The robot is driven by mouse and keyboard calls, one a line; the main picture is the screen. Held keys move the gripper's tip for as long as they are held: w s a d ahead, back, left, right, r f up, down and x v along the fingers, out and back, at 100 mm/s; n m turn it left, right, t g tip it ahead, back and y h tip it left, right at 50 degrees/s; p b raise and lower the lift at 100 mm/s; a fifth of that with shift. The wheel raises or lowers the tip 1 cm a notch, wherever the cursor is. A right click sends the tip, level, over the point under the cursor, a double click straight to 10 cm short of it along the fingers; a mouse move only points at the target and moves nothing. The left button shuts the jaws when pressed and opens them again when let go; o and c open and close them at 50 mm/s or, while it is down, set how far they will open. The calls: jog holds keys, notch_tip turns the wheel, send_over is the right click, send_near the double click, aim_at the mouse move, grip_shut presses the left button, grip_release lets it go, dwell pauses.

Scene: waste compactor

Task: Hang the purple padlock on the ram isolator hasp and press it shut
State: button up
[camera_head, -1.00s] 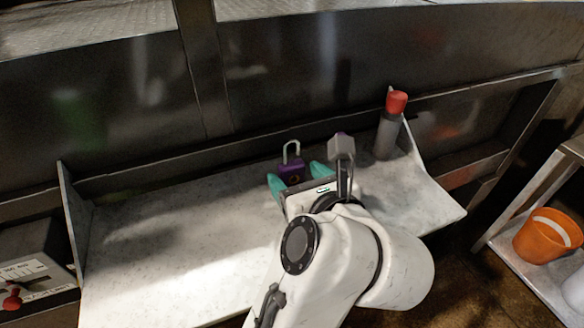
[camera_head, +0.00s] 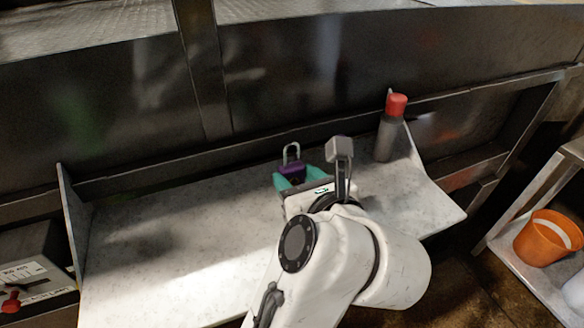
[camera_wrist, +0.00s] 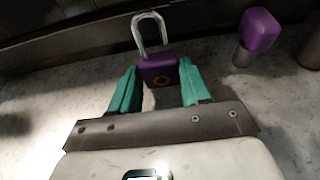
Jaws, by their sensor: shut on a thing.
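The purple padlock (camera_head: 291,168) is upright on the pale shelf near its back edge, with its silver shackle pointing up. It also shows in the wrist view (camera_wrist: 160,71), with a round gold mark on its face. I cannot tell whether the shackle is latched. My gripper (camera_head: 292,178) is shut on the padlock body, one teal finger on each side. A grey box with a red knob (camera_head: 12,301) and white labels stands at the far left; I cannot make out a hasp on it.
The shelf (camera_head: 150,262) is clear left of my arm. A grey bottle with a red cap (camera_head: 391,128) stands at its right end. A purple-capped object (camera_wrist: 259,32) is right of the padlock. An orange bucket (camera_head: 548,238) sits on a rack at right.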

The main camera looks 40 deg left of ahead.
jog(key=shift+r, duration=0.2)
jog(key=shift+r+p, duration=1.95)
jog(key=shift+r, duration=0.4)
